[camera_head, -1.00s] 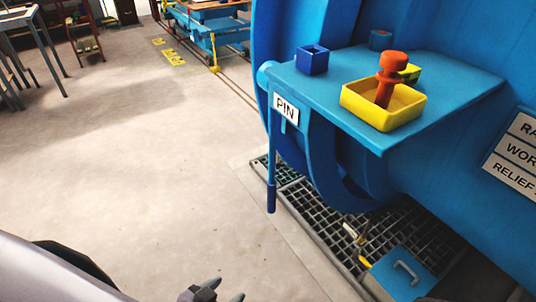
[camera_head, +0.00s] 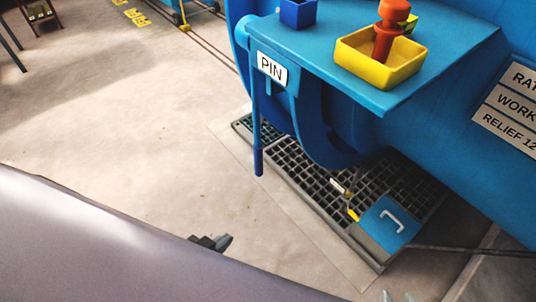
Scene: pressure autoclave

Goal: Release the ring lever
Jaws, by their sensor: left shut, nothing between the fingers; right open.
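A blue lever (camera_head: 256,115) with a darker blue grip hangs almost straight down at the left side of the big blue vessel, below the PIN label (camera_head: 272,69). I take it to be the ring lever. My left gripper (camera_head: 224,241) shows low in the picture, below and left of the lever and apart from it. It is shut and empty, partly hidden by my grey arm. Of my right gripper (camera_head: 397,297) only the fingertips show at the bottom edge, apart from each other and far from the lever. It is open.
A blue shelf (camera_head: 440,50) juts out above, with a yellow tray (camera_head: 370,75) holding a red-orange pin (camera_head: 388,30) and a blue square socket (camera_head: 297,13). A floor grating (camera_head: 290,165) with a blue hatch (camera_head: 388,226) lies below. Floor left of the lever is clear.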

